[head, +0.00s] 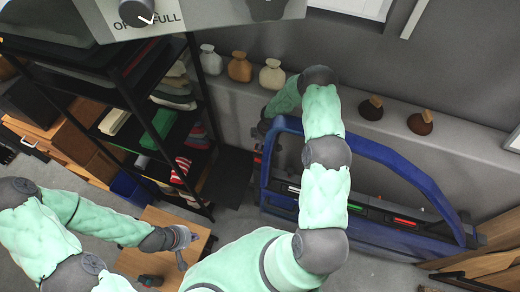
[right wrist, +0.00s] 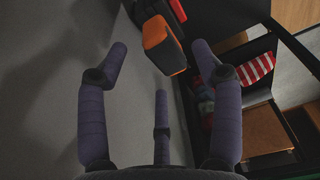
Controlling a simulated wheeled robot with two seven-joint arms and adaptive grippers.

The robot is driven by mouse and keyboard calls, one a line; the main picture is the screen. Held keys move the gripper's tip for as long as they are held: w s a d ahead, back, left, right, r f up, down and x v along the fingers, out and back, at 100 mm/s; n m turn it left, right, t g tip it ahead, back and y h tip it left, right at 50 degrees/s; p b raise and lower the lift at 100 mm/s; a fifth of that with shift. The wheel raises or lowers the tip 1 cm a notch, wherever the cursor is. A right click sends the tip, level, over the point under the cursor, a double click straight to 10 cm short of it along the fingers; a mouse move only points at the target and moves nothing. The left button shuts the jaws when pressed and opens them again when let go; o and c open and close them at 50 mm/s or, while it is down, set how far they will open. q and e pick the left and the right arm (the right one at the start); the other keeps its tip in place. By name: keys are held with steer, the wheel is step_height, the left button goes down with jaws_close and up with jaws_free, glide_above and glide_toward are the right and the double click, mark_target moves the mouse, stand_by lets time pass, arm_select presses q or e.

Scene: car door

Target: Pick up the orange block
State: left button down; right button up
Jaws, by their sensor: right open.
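The orange block (right wrist: 156,31) shows at the top of the right wrist view, with orange faces and dark parts beside it. I cannot make it out clearly in the head view. My right gripper (right wrist: 159,49) is open, its purple-grey fingers spread below the block with nothing between them. In the head view my right arm reaches up and bends left, and its gripper end (head: 262,128) is partly hidden by the blue car door's left end. My left gripper (head: 183,245) is over a small wooden table at lower left, too small to tell whether open.
The blue car door (head: 385,155) stands along the grey wall. A black shelf rack (head: 130,100) with folded cloths is on the left. Vases (head: 239,67) and plungers (head: 420,122) sit on the wall ledge. The wooden table (head: 135,262) is low, left of centre.

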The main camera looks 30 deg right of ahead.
steer(key=shift+w+a+f, duration=0.15)
steer(key=shift+f, duration=1.2)
steer(key=c, duration=1.3)
steer(key=shift+o, duration=0.2)
